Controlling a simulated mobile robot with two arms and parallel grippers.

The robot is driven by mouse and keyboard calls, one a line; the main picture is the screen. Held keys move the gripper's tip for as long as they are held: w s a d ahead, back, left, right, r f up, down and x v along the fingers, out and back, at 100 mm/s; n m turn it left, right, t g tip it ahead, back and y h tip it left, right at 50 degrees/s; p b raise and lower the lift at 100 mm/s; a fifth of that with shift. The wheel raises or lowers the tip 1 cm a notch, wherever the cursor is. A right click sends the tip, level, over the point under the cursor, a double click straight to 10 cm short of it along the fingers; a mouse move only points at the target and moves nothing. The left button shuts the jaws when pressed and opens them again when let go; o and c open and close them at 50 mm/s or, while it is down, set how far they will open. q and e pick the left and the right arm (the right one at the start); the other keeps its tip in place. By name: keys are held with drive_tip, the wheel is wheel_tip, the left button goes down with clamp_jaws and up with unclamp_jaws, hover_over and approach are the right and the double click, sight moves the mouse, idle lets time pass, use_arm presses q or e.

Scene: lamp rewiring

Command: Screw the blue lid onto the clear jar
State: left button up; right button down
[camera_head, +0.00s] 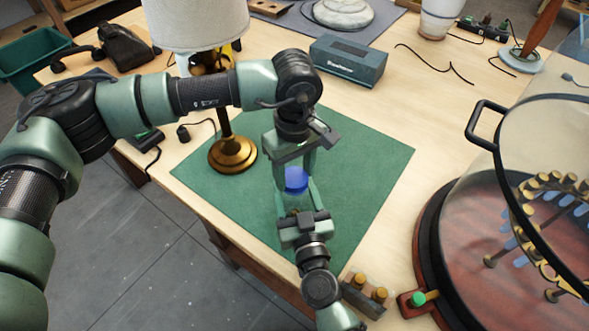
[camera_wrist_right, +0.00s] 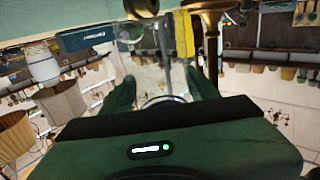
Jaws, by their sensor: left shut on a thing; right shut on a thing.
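The blue lid (camera_head: 297,181) is above the green mat in the head view, at the fingertips of my left gripper (camera_head: 295,172). That gripper comes down from above and is shut on the lid. My right gripper (camera_head: 296,198) reaches in from the front just below the lid, its fingers shut around the clear jar. The jar is see-through and mostly hidden by the grippers; a faint curved edge of it (camera_wrist_right: 165,99) shows between the fingers in the right wrist view. I cannot tell whether lid and jar touch.
The green mat (camera_head: 372,160) covers the middle of the table. A lamp with a brass base (camera_head: 232,154) stands at its left edge. A blue-grey box (camera_head: 348,64) is behind. A round wooden stand with a glass cover (camera_head: 440,225) is close on the right.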

use_arm(q)
drive_tip(key=m, duration=1.9)
drive_tip(key=o, duration=1.3)
